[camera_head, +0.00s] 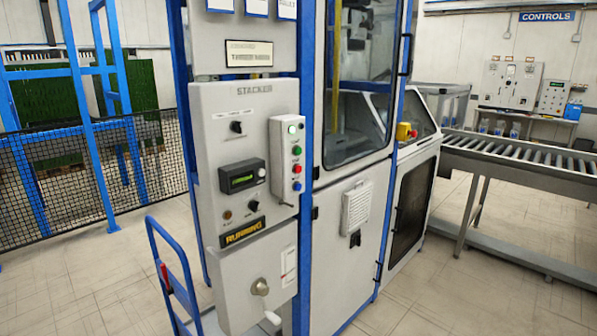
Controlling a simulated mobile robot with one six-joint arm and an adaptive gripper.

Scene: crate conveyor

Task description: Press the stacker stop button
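The stacker panel (225,165) is a light grey box marked STACKER, on the front of a blue-framed machine left of the middle. A narrow button box (281,165) on its right side carries a column of small buttons. From the top they are a pale one (292,128), a green one (296,150), a red one (297,168) and a blue one (297,186). The button labels are too small to read. A sign below reads RUNNING (243,231). My gripper is not in view, and nothing covers the buttons.
A yellow box with a red knob (405,131) sits further right on the machine. A lower grey box (258,287) has a handle. A blue hand truck (172,265) stands at left before a mesh fence (70,180). A roller conveyor (520,158) is at right. Floor in front is clear.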

